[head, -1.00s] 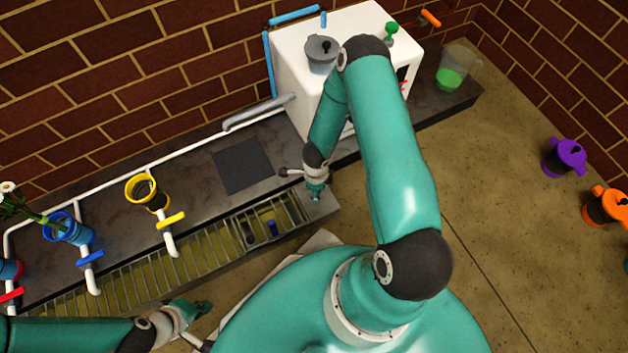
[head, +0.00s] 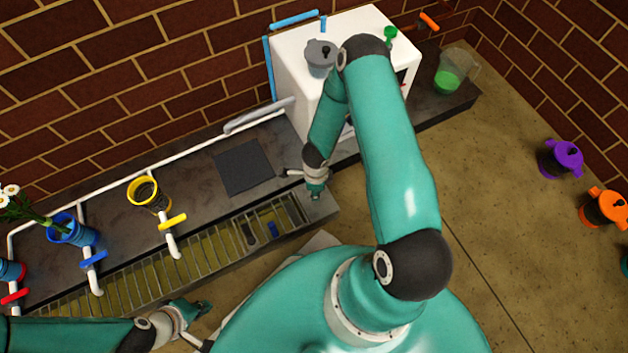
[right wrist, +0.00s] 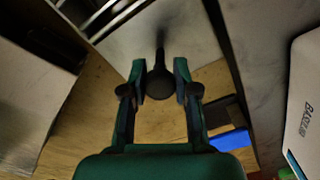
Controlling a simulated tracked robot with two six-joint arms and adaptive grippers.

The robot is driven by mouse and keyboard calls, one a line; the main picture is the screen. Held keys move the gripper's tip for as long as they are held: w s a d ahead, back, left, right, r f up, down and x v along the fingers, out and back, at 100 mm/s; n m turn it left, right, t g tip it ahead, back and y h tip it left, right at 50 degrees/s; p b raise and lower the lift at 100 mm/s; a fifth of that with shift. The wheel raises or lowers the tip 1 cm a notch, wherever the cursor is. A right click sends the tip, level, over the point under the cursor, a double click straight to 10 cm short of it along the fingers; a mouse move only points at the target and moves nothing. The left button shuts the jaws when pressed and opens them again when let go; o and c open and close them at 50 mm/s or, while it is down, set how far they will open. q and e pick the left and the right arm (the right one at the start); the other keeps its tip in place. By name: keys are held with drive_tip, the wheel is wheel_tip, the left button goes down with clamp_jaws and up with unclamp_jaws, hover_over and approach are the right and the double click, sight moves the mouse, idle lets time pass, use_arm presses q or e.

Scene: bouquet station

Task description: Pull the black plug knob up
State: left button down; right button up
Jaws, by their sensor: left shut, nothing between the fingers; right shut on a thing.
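The black plug knob (right wrist: 160,82) shows in the right wrist view as a round dark ball on a thin stem against a pale grey surface. My right gripper (right wrist: 160,72) has one green finger on each side of the ball and is shut on it. In the head view this gripper (head: 316,194) is at the right end of the grated trough, and the knob cannot be made out there. My left gripper (head: 204,306) is shut and empty, low at the left in front of the trough, far from the knob.
The grated trough (head: 150,268) runs along the counter front. Yellow (head: 172,222) and blue (head: 94,260) tap handles stand over it. A white box-shaped machine (head: 300,90) stands behind my right arm. A beaker of green liquid (head: 450,75) is at the right.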

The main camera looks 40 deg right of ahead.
drive_tip(key=shift+w+d+r+p, duration=0.15)
drive_tip(key=shift+r+p, duration=0.2)
drive_tip(key=shift+r, duration=0.15)
drive_tip(key=shift+w+d+r+p, duration=0.1)
drive_tip(key=shift+r+p, duration=0.2)
drive_tip(key=shift+r, duration=0.15)
drive_tip(key=o, duration=0.9)
drive_tip(key=shift+f, duration=0.1)
drive_tip(key=shift+s+a, duration=0.1)
wheel_tip(320, 180, up, 9)
drive_tip(key=p, duration=0.8)
drive_tip(key=shift+s+a, duration=0.1)
drive_tip(key=shift+a, duration=0.1)
